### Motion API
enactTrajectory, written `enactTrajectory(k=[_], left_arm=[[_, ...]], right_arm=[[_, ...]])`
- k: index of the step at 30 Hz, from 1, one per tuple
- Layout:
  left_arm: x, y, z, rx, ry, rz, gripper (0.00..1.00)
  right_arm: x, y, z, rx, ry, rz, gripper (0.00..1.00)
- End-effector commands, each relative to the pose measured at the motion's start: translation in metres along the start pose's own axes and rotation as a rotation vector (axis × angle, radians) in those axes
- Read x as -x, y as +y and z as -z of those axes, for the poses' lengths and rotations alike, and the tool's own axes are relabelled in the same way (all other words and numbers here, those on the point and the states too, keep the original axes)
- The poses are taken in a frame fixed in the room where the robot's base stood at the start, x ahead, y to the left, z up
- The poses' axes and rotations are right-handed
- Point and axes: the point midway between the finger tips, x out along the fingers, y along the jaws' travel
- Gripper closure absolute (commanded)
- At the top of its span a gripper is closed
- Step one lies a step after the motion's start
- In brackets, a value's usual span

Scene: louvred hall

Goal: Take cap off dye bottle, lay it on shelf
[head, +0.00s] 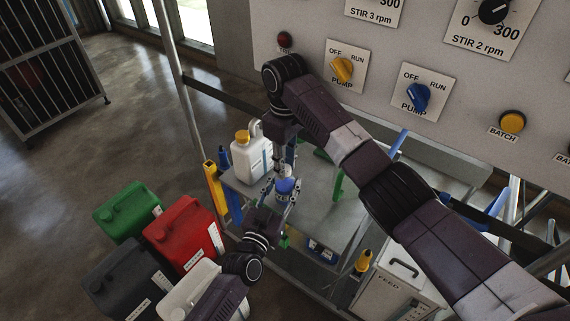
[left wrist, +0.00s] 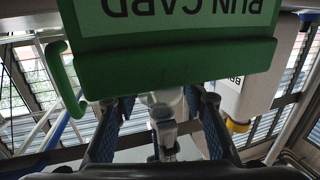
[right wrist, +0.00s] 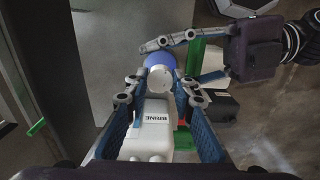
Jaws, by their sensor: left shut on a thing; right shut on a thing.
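The dye bottle (head: 285,186) is small and blue and stands over the grey shelf (head: 315,215) in the head view. My left gripper (head: 283,193) comes from below and is shut around it. My right gripper (head: 286,168) points down from above, shut on the pale cap (right wrist: 160,80) at the bottle's top. In the right wrist view the cap meets the blue bottle (right wrist: 157,61); I cannot tell whether it is still seated. In the left wrist view, a whitish thing (left wrist: 165,103) shows between my fingers, and the bottle is hard to make out.
A white jug with a yellow cap (head: 250,155) stands on the shelf's left. A green RUN CARD holder (left wrist: 175,60) is close by my left wrist camera. A control panel (head: 400,60) rises behind. Green (head: 128,211) and red (head: 183,235) cans stand left on the floor.

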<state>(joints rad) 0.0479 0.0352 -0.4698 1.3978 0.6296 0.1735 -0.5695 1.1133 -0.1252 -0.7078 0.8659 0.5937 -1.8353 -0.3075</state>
Motion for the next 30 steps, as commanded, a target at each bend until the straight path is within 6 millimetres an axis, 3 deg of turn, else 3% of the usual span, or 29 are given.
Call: enactTrajectory(k=[30], left_arm=[[0.0, 0.0, 0.0, 0.0, 0.0, 0.0, 1.0]], right_arm=[[0.022, 0.0, 0.0, -0.001, 0.0, -0.001, 1.0]])
